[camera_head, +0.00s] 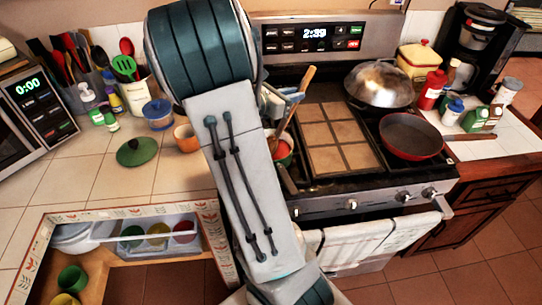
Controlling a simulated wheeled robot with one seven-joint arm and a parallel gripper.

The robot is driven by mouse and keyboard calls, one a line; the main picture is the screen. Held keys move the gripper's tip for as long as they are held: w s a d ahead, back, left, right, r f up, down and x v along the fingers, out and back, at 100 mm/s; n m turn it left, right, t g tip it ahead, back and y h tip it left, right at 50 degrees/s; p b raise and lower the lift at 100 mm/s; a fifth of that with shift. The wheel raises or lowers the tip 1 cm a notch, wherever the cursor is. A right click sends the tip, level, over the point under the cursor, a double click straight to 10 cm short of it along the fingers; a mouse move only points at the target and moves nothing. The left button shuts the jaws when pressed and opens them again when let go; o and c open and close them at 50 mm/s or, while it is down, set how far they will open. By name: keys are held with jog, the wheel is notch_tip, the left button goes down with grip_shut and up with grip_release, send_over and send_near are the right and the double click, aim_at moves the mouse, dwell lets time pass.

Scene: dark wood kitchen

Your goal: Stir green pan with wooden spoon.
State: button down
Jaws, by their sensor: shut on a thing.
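The wooden spoon (307,80) stands tilted over the left side of the stove, its handle pointing up and right. My gripper (294,97) is shut on the spoon's handle and is partly hidden behind my arm. The spoon's lower end reaches down to a small green pan (285,161) on the front left of the stove. Reddish contents or a reddish rim show in the pan. My arm hides its left part, and I cannot tell how deep the spoon sits in it.
A domed metal lid (379,84) and a red pan (410,136) occupy the stove's right side. A tiled griddle area (335,135) lies between. A green lid (137,151) and an orange cup (186,138) stand on the left counter. White towels (360,238) hang in front.

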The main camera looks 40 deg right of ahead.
jog(key=shift+a+r, duration=0.1)
dwell(0.5)
notch_tip(320, 180, up, 8)
jog(key=p, duration=0.6)
jog(key=shift+f, duration=0.25)
notch_tip(320, 180, up, 4)
jog(key=p, duration=0.3)
dwell(0.3)
dwell(1.2)
